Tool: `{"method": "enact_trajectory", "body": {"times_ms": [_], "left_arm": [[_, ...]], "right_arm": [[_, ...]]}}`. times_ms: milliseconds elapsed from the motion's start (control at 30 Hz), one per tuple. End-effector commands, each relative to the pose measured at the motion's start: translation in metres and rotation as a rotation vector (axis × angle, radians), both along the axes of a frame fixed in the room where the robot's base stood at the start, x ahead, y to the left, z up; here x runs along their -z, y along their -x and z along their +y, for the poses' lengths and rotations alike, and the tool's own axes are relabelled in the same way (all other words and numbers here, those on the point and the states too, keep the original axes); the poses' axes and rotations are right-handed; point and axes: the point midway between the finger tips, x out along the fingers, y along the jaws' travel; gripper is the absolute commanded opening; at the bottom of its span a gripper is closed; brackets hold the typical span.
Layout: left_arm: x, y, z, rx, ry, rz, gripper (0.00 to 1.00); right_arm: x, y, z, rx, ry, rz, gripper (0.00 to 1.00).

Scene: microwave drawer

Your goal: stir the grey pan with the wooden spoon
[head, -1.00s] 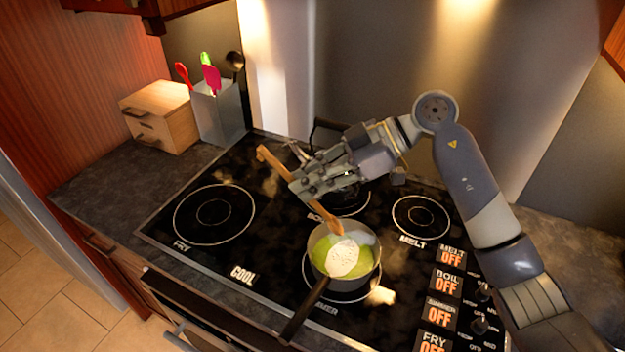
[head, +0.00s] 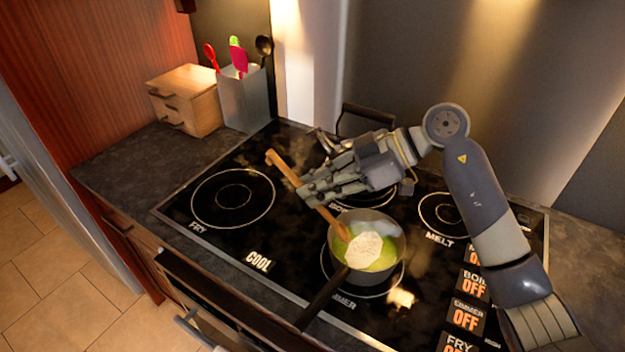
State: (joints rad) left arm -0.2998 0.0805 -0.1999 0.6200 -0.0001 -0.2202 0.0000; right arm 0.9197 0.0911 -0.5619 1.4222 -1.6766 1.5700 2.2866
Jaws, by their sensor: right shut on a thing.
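The grey pan (head: 396,222) stands on the front middle burner of the black stove, with its dark handle (head: 322,301) pointing to the front left. It holds something green with a pale white mound on it. My right gripper (head: 312,190) is shut on the wooden spoon (head: 284,167), behind and left of the pan. The spoon is tilted, its handle end up to the left. Its lower end reaches into the pan at the left side of the white mound; the tip is hidden in the contents. My left gripper is not in view.
A second dark pan or handle (head: 362,108) is at the back, partly hidden behind my right arm. A grey utensil holder (head: 245,100) and a small wooden drawer box (head: 186,98) stand at the back left. The front left burner (head: 233,199) is clear.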

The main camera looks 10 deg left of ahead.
Motion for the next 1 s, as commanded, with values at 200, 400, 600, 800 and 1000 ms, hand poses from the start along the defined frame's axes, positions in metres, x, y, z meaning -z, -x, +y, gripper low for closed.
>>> {"method": "enact_trajectory", "body": {"times_ms": [200,400,600,800,1000], "left_arm": [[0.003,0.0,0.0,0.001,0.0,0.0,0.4],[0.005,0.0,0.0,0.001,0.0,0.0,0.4],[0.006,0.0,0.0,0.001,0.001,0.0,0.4],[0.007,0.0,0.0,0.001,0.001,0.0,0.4],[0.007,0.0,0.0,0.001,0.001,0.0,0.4]], "right_arm": [[0.018,-0.002,-0.011,0.001,0.001,0.001,0.0],[0.033,-0.005,-0.021,0.001,0.002,0.001,0.0],[0.047,-0.006,-0.029,0.001,0.0,0.001,0.0],[0.053,-0.007,-0.033,0.001,0.0,0.001,0.0],[0.054,-0.007,-0.034,0.0,0.0,0.0,0.0]]}}
